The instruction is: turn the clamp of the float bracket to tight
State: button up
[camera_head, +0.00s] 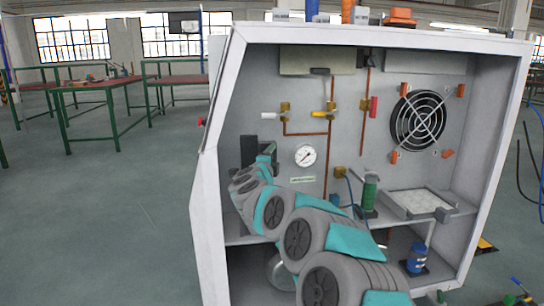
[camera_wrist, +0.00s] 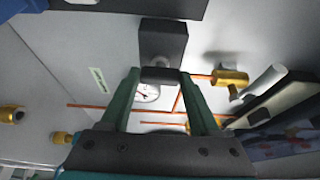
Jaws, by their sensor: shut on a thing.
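My gripper (camera_wrist: 160,77) is shut on a short dark bar, which looks like the clamp (camera_wrist: 160,75) of the float bracket. The bar lies crosswise between the two green fingertips. A dark grey block (camera_wrist: 163,40), seemingly the float bracket, is just beyond it against the light panel. In the head view my gripper (camera_head: 267,152) reaches into the left side of the cabinet, beside the black bracket (camera_head: 247,150). My arm hides much of the bracket's lower part there, and the clamp cannot be made out.
A pressure gauge (camera_head: 305,155) and copper pipes (camera_head: 306,134) are close to the right of my gripper. A white-handled valve (camera_head: 271,115) is above. A green cylinder (camera_head: 369,192) and an open tray (camera_head: 419,203) stand further right. The cabinet's left wall (camera_head: 207,160) is near my arm.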

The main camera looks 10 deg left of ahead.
jog(key=shift+d, duration=0.1)
dwell(0.3)
jog(key=o, duration=1.4)
jog(key=shift+c, duration=0.2)
jog(key=shift+s, duration=0.1)
jog(key=s, duration=0.7)
jog(key=shift+s+a, duration=0.25)
jog(key=shift+a, duration=0.2)
jog(key=shift+r, duration=0.1)
